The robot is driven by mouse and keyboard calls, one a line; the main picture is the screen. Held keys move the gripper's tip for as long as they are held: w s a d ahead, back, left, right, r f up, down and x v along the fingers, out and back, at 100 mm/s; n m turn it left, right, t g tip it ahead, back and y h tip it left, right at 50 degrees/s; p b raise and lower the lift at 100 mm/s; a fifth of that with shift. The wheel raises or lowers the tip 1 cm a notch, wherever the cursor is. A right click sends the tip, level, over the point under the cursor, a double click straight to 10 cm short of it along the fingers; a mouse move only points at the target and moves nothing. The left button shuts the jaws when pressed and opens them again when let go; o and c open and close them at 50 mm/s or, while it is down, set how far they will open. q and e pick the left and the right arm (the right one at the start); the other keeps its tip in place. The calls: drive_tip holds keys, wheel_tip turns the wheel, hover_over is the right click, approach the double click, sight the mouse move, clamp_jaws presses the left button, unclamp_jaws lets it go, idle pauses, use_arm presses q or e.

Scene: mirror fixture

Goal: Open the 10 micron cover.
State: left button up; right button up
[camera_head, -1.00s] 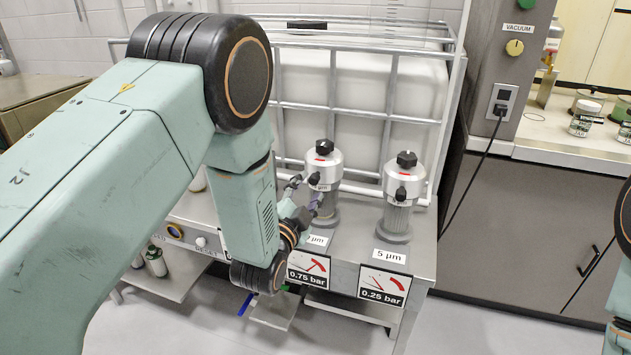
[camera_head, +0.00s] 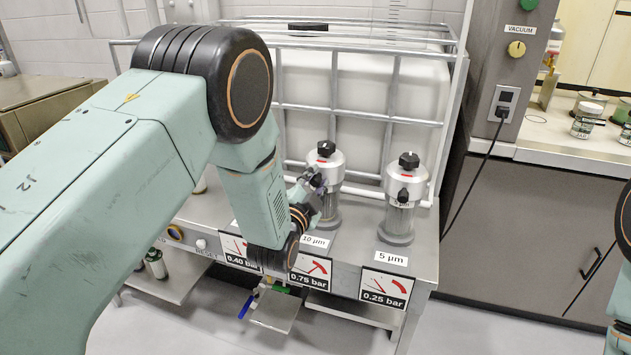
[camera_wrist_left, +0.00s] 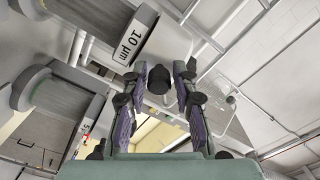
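The 10 micron filter housing (camera_head: 325,165) stands on the steel bench behind its "10 µm" label (camera_head: 314,241). It has a silver cover with a black top knob (camera_head: 326,148), which looks closed. My left gripper (camera_head: 316,180) is at the front of this cover and hides its front knob in the head view. In the left wrist view, the fingers (camera_wrist_left: 159,75) stand apart on both sides of a dark round knob (camera_wrist_left: 158,80). Thin gaps seem to show beside the knob; firm contact cannot be seen. My right gripper is out of view.
The similar 5 micron housing (camera_head: 402,195) stands to the right. A railing (camera_head: 360,111) and a white tank (camera_head: 360,80) are close behind. Pressure signs (camera_head: 386,287) line the bench front. A grey cabinet (camera_head: 540,220) stands at the right.

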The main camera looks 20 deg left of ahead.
use_arm(q)
clamp_jaws()
drive_tip(key=shift+r, duration=0.1)
idle(0.3)
